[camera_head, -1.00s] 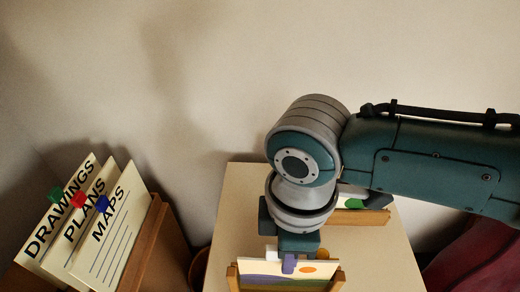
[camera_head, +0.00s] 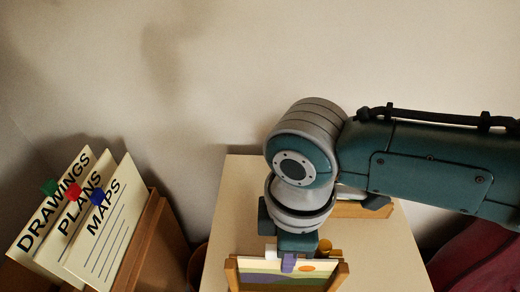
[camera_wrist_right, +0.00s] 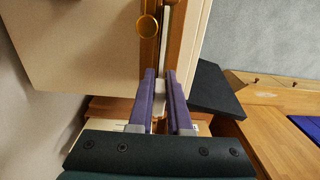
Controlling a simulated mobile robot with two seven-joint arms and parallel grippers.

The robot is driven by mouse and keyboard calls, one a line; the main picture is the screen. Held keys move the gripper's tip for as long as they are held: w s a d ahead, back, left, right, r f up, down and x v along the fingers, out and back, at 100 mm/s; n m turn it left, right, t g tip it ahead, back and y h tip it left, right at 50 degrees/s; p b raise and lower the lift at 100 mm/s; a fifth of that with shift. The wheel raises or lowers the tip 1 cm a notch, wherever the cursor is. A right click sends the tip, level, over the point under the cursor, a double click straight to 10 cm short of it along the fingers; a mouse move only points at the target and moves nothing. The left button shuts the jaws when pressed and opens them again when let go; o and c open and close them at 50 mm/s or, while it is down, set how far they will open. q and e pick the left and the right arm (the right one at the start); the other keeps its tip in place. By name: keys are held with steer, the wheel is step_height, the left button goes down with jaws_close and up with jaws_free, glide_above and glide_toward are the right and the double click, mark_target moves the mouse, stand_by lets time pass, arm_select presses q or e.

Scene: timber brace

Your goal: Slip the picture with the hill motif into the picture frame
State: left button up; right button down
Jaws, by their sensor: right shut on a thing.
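The hill picture (camera_head: 270,278), with purple and green hills and an orange sun, stands between the two wooden side posts of the picture frame (camera_head: 232,274). Its top edge is about level with the post tops; the lower part is cut off by the picture edge. My right gripper (camera_head: 288,262) is above the frame, shut on the picture's top edge. In the right wrist view the purple fingers (camera_wrist_right: 161,98) close on a pale piece between them. I cannot tell how deep the picture sits. My left gripper is not in view.
A pale tabletop (camera_head: 232,205) carries the frame. A second picture in a wooden holder (camera_head: 350,210) is partly hidden behind my arm. A brass knob (camera_head: 325,246) is close behind the frame. At left, a wooden box (camera_head: 150,240) holds cards labelled DRAWINGS, PLANS and MAPS (camera_head: 105,230).

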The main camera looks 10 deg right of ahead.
steer(key=shift+f, duration=0.4)
steer(key=shift+c, duration=1.5)
jaws_free()
step_height(320, 180, up, 4)
steer(key=p, duration=0.4)
steer(key=shift+r, duration=0.25)
step_height(320, 180, up, 4)
steer(key=p, duration=0.4)
steer(key=shift+f, duration=0.15)
steer(key=shift+f, duration=0.1)
